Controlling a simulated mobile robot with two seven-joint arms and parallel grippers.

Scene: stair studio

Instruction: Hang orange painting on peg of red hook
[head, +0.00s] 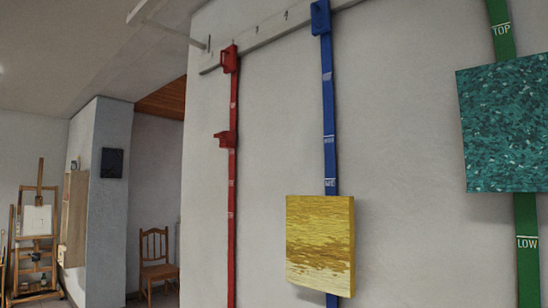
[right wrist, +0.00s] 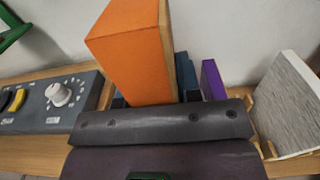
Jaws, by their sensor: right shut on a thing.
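The orange painting (right wrist: 130,60) is a thick block with an orange face and a tan side, in the right wrist view. My right gripper (right wrist: 154,99) is shut on its lower end, one dark fingertip showing on each side. In the head view, a red strap (head: 232,180) hangs on the wall with the red hook (head: 224,139) partway down it, its peg pointing left. A red holder (head: 228,60) clips the strap to the rail. The hook carries nothing. My left gripper is in neither view, and the orange painting is not in the head view.
A blue strap (head: 328,120) bears a yellow painting (head: 320,240); a green strap (head: 526,240) bears a teal painting (head: 505,125). In the right wrist view, a control box (right wrist: 50,100), a purple panel (right wrist: 212,80) and a grey-white panel (right wrist: 290,105) stand near the gripper.

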